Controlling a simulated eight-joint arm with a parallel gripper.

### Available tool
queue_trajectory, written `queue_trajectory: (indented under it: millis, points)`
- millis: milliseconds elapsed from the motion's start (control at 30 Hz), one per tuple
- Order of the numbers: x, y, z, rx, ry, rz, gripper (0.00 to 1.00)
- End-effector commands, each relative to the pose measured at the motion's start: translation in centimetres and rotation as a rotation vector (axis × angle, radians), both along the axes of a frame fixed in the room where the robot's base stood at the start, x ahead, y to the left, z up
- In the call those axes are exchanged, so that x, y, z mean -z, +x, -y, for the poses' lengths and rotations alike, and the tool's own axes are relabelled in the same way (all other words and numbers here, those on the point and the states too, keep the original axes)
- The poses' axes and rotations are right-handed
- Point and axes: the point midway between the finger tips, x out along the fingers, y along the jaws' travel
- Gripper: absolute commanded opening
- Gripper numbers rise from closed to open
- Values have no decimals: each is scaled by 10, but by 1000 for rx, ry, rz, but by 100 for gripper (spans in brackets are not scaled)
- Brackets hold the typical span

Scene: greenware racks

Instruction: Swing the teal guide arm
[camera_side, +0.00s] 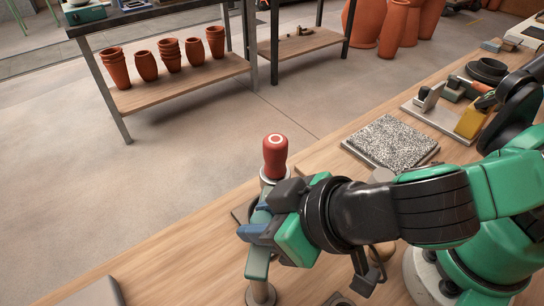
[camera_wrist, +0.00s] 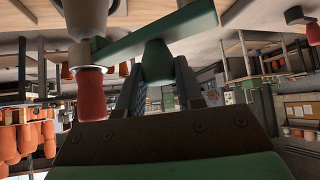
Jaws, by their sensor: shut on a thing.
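The teal guide arm (camera_side: 257,265) is a flat bar near the front edge of the wooden bench in the side view. One end meets a metal post topped by a red knob (camera_side: 275,152); a round metal piece (camera_side: 260,292) sits at its near end. In the wrist view the guide arm (camera_wrist: 165,34) runs slanted across the top, with the red knob (camera_wrist: 90,95) at left. My gripper (camera_side: 256,233) is shut on a teal peg (camera_wrist: 157,62) of the guide arm. The fingers partly hide the bar in the side view.
A speckled slab (camera_side: 390,142) lies on the bench behind my gripper. A board with a yellow block (camera_side: 469,122) and other tools is at the right. A grey plate (camera_side: 93,293) is at the bottom left. Racks with terracotta pots (camera_side: 170,55) stand beyond on the floor.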

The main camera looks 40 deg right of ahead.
Motion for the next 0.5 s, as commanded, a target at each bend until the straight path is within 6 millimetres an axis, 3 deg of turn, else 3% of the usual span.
queue_trajectory:
  millis: [33,133,500]
  points:
    - [1,-1,0,1,0,-4,37]
    - [1,-1,0,1,0,-4,63]
    - [-1,0,0,0,-1,-2,63]
